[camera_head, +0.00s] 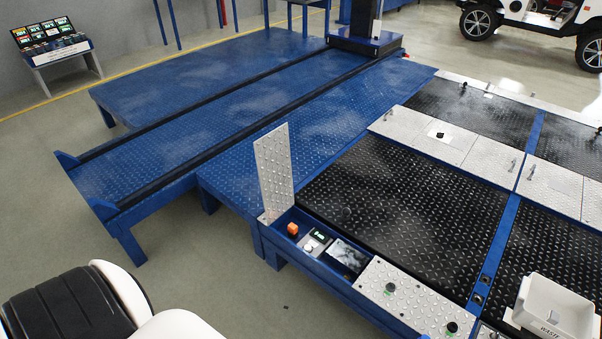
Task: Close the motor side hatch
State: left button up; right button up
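A silver diamond-plate hatch (273,172) stands upright, open, at the left front corner of the roller tester's platform. Beside its foot is an open blue-edged compartment (283,228). In it I see an orange part (292,229), a small box with a green display (319,235), and a dark unit with a pale top (348,255). I cannot tell whether this hatch is the motor side one. Other silver plates, such as the one at the front (405,295), lie flat. Neither of my grippers is in view.
A blue ramp platform (240,125) lies behind and left of the hatch. Black tread plates (410,205) fill the platform to the right. A white bin (555,310) sits at the bottom right. Grey floor (215,270) is clear in front of the compartment.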

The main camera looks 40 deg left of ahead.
aim_at(272, 152)
jog(key=j+z, duration=0.15)
jog(key=j, duration=0.4)
jog(key=j+z, duration=0.15)
jog(key=j, duration=0.35)
jog(key=k+j+z, duration=0.1)
jog(key=j, duration=0.45)
jog(key=k+j+z, duration=0.15)
jog(key=j, duration=0.35)
